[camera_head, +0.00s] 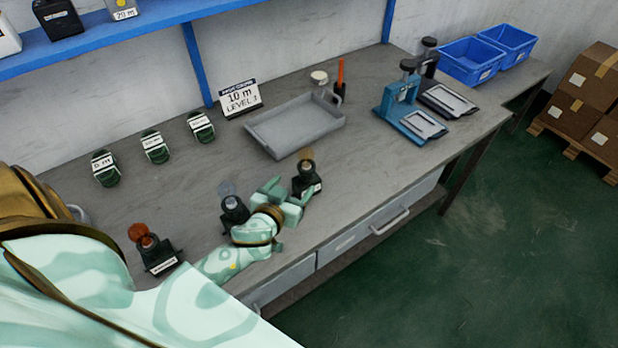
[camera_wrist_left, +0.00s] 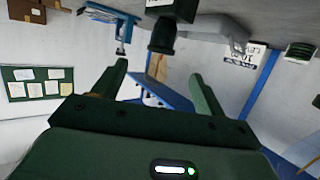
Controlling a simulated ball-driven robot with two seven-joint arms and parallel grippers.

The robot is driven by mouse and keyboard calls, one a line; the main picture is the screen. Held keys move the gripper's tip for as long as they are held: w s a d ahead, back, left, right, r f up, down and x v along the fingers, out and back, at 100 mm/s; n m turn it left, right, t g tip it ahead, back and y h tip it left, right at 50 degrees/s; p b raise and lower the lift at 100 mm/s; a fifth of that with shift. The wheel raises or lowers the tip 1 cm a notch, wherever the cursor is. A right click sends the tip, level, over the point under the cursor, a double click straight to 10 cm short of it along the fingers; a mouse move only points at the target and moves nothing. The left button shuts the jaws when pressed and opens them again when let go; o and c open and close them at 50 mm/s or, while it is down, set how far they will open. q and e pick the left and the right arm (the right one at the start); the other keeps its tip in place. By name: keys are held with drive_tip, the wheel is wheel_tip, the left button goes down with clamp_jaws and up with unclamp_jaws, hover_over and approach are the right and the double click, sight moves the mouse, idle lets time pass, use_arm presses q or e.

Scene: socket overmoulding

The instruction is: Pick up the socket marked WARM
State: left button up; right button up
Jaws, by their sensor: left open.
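Three dark sockets with small labels stand on the grey bench. One with an orange-red top (camera_head: 150,248) is at the left, one with a greyish clear disc (camera_head: 234,210) is in the middle, and one with a brown top (camera_head: 307,182) is at the right. The labels are too small to read, so I cannot tell which is WARM. My left gripper (camera_head: 288,193) is open and empty, low over the bench, its fingers pointing at the right socket. In the left wrist view a dark socket (camera_wrist_left: 163,35) appears upside down beyond the fingers (camera_wrist_left: 158,88). My right gripper is not in view.
A grey tray (camera_head: 295,124) lies behind the right socket, by a "10 m LEVEL 1" sign (camera_head: 240,98). Several green coils (camera_head: 106,168) stand at the back left. The bench's front edge is close to my arm.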

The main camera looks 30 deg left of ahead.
sight(304, 172)
use_arm(q)
drive_tip(key=x, duration=0.5)
drive_tip(key=b+x, duration=0.1)
drive_tip(key=x, duration=0.1)
drive_tip(key=shift+w+a+f, duration=0.15)
drive_tip(key=shift+a+f, duration=0.1)
drive_tip(key=shift+f, duration=0.1)
drive_tip(key=shift+w+d, duration=0.1)
drive_tip(key=shift+w, duration=0.4)
drive_tip(key=b+x, duration=0.1)
drive_tip(key=x, duration=0.3)
drive_tip(key=shift+w+f, duration=0.1)
drive_tip(key=shift+w, duration=0.15)
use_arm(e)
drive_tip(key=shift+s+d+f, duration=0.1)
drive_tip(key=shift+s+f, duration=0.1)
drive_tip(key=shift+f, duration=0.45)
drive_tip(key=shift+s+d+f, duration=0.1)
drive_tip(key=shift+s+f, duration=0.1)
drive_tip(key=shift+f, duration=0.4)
use_arm(q)
drive_tip(key=shift+s, duration=0.1)
drive_tip(key=shift+c, duration=1.2)
drive_tip(key=c, duration=1.2)
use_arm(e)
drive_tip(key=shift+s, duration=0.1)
